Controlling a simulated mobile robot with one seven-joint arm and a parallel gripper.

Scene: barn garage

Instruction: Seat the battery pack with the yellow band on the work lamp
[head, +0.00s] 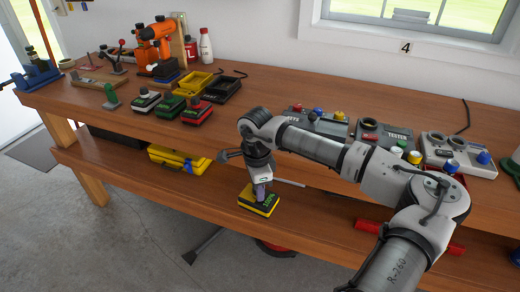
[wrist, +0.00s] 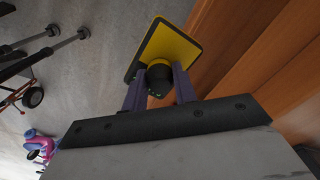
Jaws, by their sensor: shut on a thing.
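The battery pack with the yellow band (head: 258,204) is dark on top with green lit marks. It hangs below my gripper (head: 260,188), in front of the bench. In the wrist view, the pack (wrist: 178,42) shows a broad yellow face with a dark rim and a round black neck. My gripper's two fingers (wrist: 160,88) are shut on that neck. The floor and wooden boards show beyond the pack. I cannot surely pick out the work lamp; an orange tool-like body (head: 157,38) stands at the bench's back left.
Battery packs with pale (head: 146,101), green (head: 170,106) and red (head: 196,114) bands stand on the bench (head: 250,92). Yellow (head: 197,82) and black (head: 224,91) trays lie behind them. A tester (head: 384,136) stands at right. A yellow case (head: 178,158) sits on the lower shelf.

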